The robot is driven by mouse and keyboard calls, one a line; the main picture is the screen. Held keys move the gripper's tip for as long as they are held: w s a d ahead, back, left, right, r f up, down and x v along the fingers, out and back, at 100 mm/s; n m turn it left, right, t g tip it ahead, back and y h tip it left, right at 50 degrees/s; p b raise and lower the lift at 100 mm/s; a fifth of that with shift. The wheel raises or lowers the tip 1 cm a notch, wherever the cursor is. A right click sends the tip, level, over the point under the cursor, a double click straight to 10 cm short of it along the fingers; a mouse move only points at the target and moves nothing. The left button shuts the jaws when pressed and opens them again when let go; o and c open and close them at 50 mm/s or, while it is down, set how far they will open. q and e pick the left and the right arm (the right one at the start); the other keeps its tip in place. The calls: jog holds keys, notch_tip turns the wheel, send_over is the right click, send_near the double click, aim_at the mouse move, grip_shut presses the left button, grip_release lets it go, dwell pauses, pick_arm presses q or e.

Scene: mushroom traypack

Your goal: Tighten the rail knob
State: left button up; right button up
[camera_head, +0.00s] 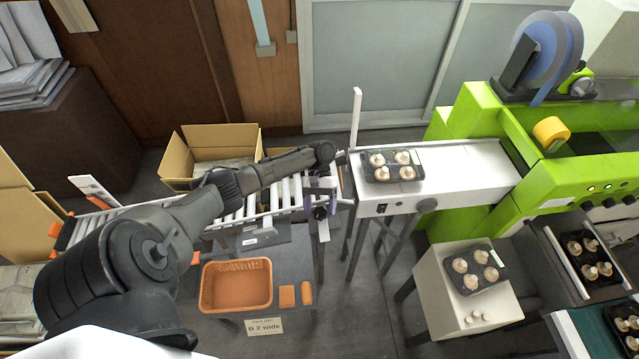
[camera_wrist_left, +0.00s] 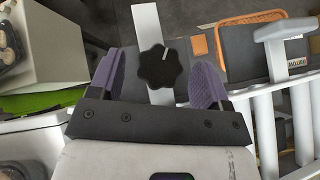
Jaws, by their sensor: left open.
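The rail knob (camera_wrist_left: 160,66) is black and lobed, with a white line on its face. It sits on a pale flat bar (camera_wrist_left: 147,25) in the left wrist view. My left gripper (camera_wrist_left: 157,75) is open, with one purple padded finger on each side of the knob and a visible gap to each. In the head view my left gripper (camera_head: 323,197) is small, at the right end of the roller conveyor (camera_head: 285,192), and the dark knob (camera_head: 320,213) shows just below it. My right gripper is not in view.
An orange basket (camera_head: 236,286) stands on the grey table below the conveyor. To the right, a white belt unit (camera_head: 460,180) carries a black tray (camera_head: 393,181) of mushrooms and leads to a green machine (camera_head: 560,190). A cardboard box (camera_head: 175,160) stands behind the conveyor.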

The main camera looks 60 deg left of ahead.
pick_arm(q)
jog(key=v, duration=1.2)
dwell(0.4)
